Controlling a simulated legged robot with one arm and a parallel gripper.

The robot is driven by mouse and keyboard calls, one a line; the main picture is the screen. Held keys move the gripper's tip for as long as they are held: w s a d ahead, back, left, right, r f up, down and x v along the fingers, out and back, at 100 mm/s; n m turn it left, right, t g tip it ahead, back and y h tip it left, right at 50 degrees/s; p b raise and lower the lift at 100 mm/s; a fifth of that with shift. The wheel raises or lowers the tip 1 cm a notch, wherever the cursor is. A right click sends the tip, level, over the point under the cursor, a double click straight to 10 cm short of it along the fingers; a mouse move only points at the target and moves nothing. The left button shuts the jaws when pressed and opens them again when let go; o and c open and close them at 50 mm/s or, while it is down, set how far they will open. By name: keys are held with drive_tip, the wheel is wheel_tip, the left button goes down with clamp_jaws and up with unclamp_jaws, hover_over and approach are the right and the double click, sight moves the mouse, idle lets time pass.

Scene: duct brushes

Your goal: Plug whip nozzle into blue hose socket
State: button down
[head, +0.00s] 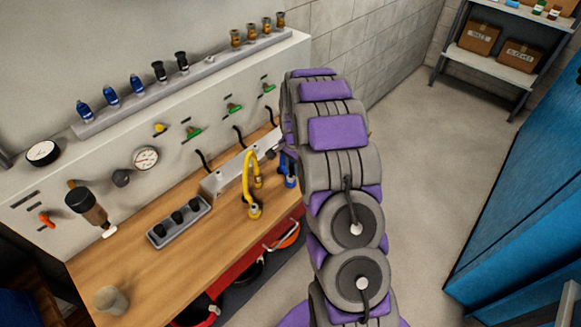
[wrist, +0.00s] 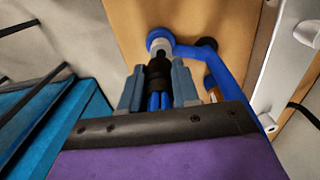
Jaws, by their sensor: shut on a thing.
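In the wrist view my gripper (wrist: 157,78) is shut on the whip nozzle (wrist: 159,72), a black piece with blue strands between the two grey-blue fingers. The nozzle's black end points at the blue hose socket (wrist: 160,44), which has a pale collar and a blue rim. The two line up closely and seem to meet, but I cannot tell whether the nozzle is inside. The blue hose (wrist: 225,62) curves away to the right. In the head view part of the blue hose (head: 290,181) shows beside my arm, which hides most of the gripper and the nozzle.
A yellow hose (head: 247,178) stands on the wooden bench (head: 150,265), left of the blue one. A grey block with black knobs (head: 180,222) is further left, near a cup (head: 111,299). Blue, black and brown nozzles line the wall ledge (head: 205,72). Blue cabinets (head: 520,190) stand right.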

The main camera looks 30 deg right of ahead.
drive_tip(key=shift+d, duration=0.45)
drive_tip(key=shift+a, duration=1.55)
drive_tip(key=shift+d+p, duration=0.3)
drive_tip(key=shift+d, duration=0.6)
drive_tip(key=shift+a+f, duration=0.1)
drive_tip(key=shift+a, duration=0.35)
drive_tip(key=shift+f, duration=0.1)
drive_tip(key=shift+d+f, duration=0.15)
drive_tip(key=shift+d+f, duration=0.2)
drive_tip(key=shift+f, duration=0.05)
